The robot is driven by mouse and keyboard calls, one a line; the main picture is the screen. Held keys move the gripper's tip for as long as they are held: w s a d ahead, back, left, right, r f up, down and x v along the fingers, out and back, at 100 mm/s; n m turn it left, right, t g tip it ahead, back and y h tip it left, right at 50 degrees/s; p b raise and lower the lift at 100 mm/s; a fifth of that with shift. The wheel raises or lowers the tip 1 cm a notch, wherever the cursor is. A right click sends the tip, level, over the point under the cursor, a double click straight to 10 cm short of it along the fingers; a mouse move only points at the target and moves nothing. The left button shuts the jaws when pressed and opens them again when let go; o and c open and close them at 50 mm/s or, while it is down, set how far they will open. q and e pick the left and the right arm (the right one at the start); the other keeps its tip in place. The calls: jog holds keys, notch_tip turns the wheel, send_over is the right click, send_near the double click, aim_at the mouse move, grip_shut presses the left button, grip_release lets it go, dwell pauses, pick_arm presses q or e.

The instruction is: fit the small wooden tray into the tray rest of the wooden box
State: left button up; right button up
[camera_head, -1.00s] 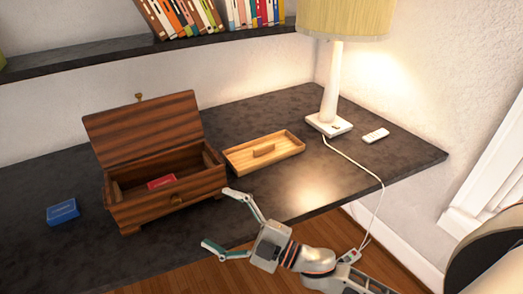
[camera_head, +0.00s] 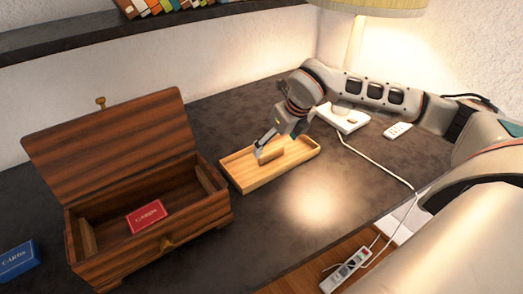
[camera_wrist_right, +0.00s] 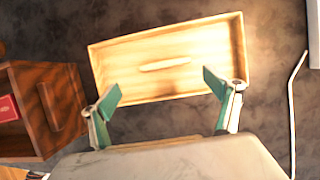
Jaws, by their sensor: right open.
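The small wooden tray (camera_head: 242,178) is light wood with a raised centre handle (camera_head: 270,155). It lies on the dark desk to the right of the wooden box. The box (camera_head: 150,250) is dark striped wood with its lid (camera_head: 105,135) raised. A red card pack (camera_head: 147,216) lies inside it; ledges (camera_head: 207,178) show at its inner ends. My right gripper (camera_head: 264,143) is over the tray near the handle, its far finger partly hidden. In the right wrist view its fingers (camera_wrist_right: 162,88) are spread over the tray (camera_wrist_right: 120,45), with the handle (camera_wrist_right: 165,64) ahead between them. My left gripper is out of view.
A blue card pack (camera_head: 18,262) lies left of the box. The lamp's cord (camera_head: 385,170) runs over the desk edge to a power strip (camera_head: 346,270). Desk in front of the tray is clear.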

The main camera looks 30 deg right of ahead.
aim_at(271, 151)
jog(key=shift+w+d, duration=0.3)
jog(key=shift+d, duration=0.15)
jog(key=shift+x, duration=1.1)
jog(key=x, duration=0.4)
jog(key=shift+w+f, duration=0.25)
jog(key=shift+f, duration=0.1)
jog(key=c, duration=1.5)
jog(key=shift+o, duration=0.2)
notch_tip(271, 151, up, 10)
jog(key=shift+r, duration=0.1)
